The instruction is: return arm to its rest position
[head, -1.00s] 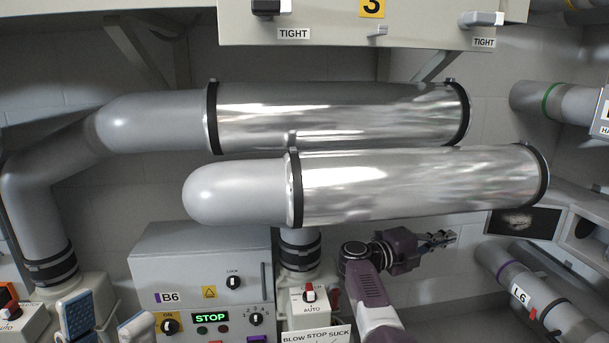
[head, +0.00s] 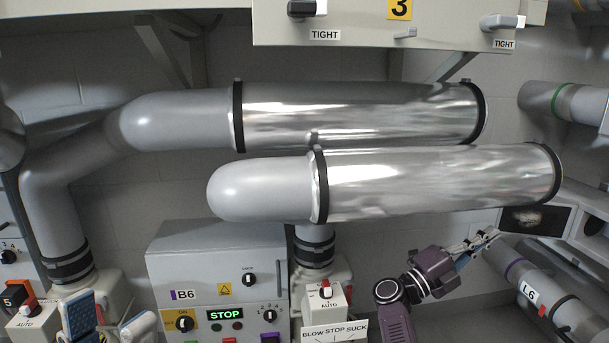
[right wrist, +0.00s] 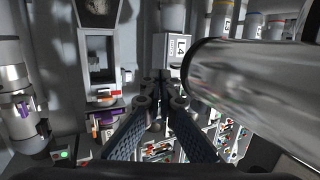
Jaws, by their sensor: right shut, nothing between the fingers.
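My right arm, purple and grey, comes up from the bottom of the head view. Its gripper (head: 487,236) is shut and empty, below the right end of the lower shiny tube and close in the picture to the grey pipe marked L6 (head: 525,285). In the right wrist view the two dark fingers of this gripper (right wrist: 158,78) meet at their tips with nothing between them. My left gripper (head: 110,308) shows at the bottom left of the head view, its blue-padded fingers apart and nothing seen between them. The rest of it is cut off by the frame.
Two shiny tubes, upper (head: 360,115) and lower (head: 430,185), run across the middle. The B6 control box (head: 215,265) shows STOP. A BLOW STOP SUCK sign (head: 335,331) stands beside my right arm. In the right wrist view a shiny tube (right wrist: 265,85) is close on the right.

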